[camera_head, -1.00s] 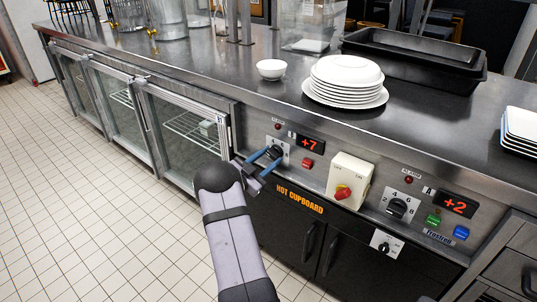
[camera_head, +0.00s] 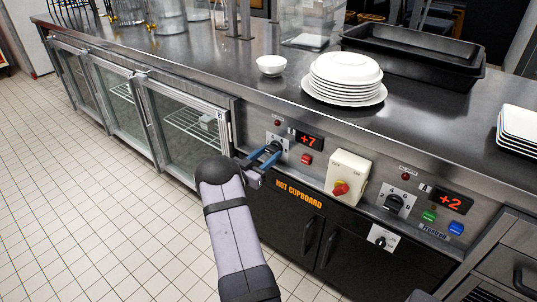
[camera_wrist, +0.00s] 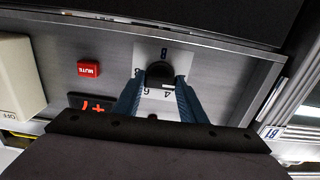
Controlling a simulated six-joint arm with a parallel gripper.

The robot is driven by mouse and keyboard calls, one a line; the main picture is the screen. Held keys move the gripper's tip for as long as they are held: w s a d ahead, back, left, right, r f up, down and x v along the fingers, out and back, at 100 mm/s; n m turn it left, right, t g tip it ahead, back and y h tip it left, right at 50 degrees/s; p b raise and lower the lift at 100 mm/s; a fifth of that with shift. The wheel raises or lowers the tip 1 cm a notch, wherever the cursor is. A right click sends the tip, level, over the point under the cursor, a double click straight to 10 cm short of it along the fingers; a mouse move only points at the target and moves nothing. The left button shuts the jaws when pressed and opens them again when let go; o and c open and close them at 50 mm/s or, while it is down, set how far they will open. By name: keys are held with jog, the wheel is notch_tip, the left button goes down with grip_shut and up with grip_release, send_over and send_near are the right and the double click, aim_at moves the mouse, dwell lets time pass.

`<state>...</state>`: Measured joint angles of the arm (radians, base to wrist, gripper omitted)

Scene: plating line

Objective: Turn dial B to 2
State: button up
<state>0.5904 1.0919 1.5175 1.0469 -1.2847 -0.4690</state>
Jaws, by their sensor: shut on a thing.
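A second dial (camera_head: 394,203) sits at the right beside the +2 display (camera_head: 451,201), away from my gripper.
A red MUTE button (camera_wrist: 89,69) and a cream box with a red rotary switch (camera_head: 341,188) are beside the held dial. Green (camera_head: 429,216) and blue (camera_head: 456,228) buttons are farther right. Stacked plates (camera_head: 345,79) and a bowl (camera_head: 271,66) stand on the counter above.

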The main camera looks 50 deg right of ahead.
jog(key=shift+f, duration=0.1)
jog(key=o, duration=1.1)
jog(key=shift+c, duration=0.2)
jog(key=shift+a, duration=0.1)
jog(key=a, duration=0.7)
jog(key=shift+a, duration=0.1)
